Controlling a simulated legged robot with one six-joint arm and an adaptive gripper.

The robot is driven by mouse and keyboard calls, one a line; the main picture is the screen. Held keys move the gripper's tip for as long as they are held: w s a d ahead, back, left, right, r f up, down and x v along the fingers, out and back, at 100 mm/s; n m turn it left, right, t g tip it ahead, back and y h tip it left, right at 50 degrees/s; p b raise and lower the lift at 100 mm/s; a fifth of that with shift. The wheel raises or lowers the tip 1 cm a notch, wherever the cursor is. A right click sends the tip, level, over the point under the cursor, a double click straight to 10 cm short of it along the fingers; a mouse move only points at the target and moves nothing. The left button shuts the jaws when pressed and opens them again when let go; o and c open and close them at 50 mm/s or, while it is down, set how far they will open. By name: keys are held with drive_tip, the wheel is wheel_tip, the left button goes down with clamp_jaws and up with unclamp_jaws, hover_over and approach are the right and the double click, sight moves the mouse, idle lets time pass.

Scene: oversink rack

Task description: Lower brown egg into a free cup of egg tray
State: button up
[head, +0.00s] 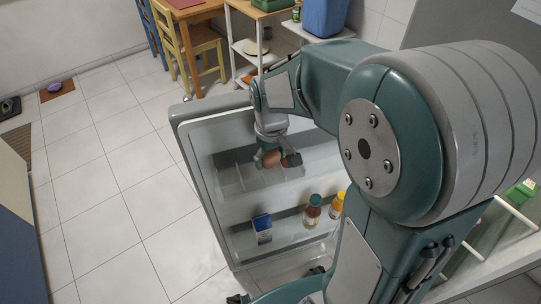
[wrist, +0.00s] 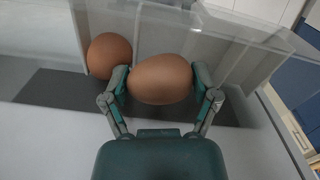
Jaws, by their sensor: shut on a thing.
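My gripper (head: 274,160) is shut on a brown egg (head: 271,158), over the upper shelf of an open fridge door. In the wrist view the held egg (wrist: 160,79) sits between both fingers. A second brown egg (wrist: 109,55) is just left of it, beside a pale divider. Clear and pale upright walls (wrist: 215,30) stand behind the held egg; they look like the egg tray. In the head view the dividers (head: 240,178) show left of and below my gripper. The cup floors are hidden, and I cannot tell whether the held egg touches a wall.
The tiled floor (head: 110,190) left of the door is clear. A table (head: 190,12) and a yellow chair (head: 185,45) stand behind.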

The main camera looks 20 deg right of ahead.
sight(271, 153)
drive_tip(key=shift+f, duration=0.2)
drive_tip(key=o, duration=0.5)
drive_tip(key=shift+o, duration=0.2)
wheel_tip(271, 153, up, 12)
drive_tip(key=s+m+t, duration=0.3)
drive_tip(key=s+t, duration=0.2)
drive_tip(key=s, duration=0.9)
drive_tip(key=shift+r+t, duration=0.3)
drive_tip(key=shift+r, duration=0.05)
